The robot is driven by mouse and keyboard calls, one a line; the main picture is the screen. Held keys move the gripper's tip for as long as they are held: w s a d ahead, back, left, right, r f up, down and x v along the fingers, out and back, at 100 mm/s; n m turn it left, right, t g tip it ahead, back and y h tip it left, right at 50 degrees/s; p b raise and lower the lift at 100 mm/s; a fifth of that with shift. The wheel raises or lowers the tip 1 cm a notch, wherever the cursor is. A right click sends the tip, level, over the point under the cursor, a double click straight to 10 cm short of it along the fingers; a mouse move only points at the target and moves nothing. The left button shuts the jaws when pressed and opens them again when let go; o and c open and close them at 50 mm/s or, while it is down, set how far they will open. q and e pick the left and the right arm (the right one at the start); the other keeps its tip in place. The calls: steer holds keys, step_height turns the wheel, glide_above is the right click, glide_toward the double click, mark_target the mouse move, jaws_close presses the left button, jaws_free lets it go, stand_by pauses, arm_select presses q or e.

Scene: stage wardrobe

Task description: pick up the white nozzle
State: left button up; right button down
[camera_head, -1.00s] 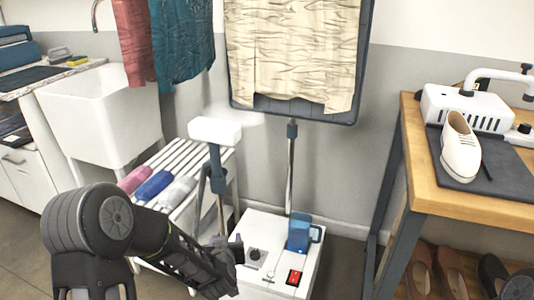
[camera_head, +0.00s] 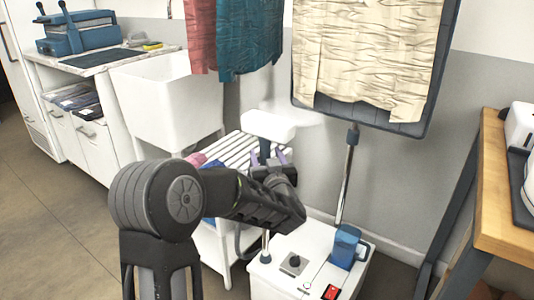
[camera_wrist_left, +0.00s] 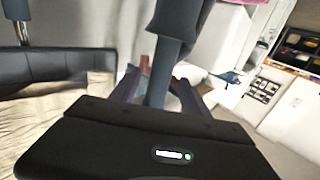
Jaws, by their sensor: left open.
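The white nozzle (camera_head: 268,124) is a white block on a dark blue-grey handle, upright beside the slatted rack in the head view. In the left wrist view the handle (camera_wrist_left: 176,32) runs down between my fingers; I cannot make out the white head there. My left gripper (camera_head: 268,158) is just below the white head, its jaws apart on either side of the handle. Its open fingers also show in the left wrist view (camera_wrist_left: 158,88). Whether a finger touches the handle I cannot tell. My right gripper is not in view.
The white steamer base (camera_head: 270,283) with a blue tank (camera_head: 345,246) stands on the floor below. A cream garment (camera_head: 365,50) hangs on a dark board behind. A white slatted rack (camera_head: 222,152) is close to my gripper; a wooden table (camera_head: 497,190) stands at right.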

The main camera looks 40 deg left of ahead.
arm_select(q)
steer(key=shift+b+x, duration=0.65)
steer(key=shift+x, duration=2)
steer(key=shift+c, duration=0.5)
jaws_close()
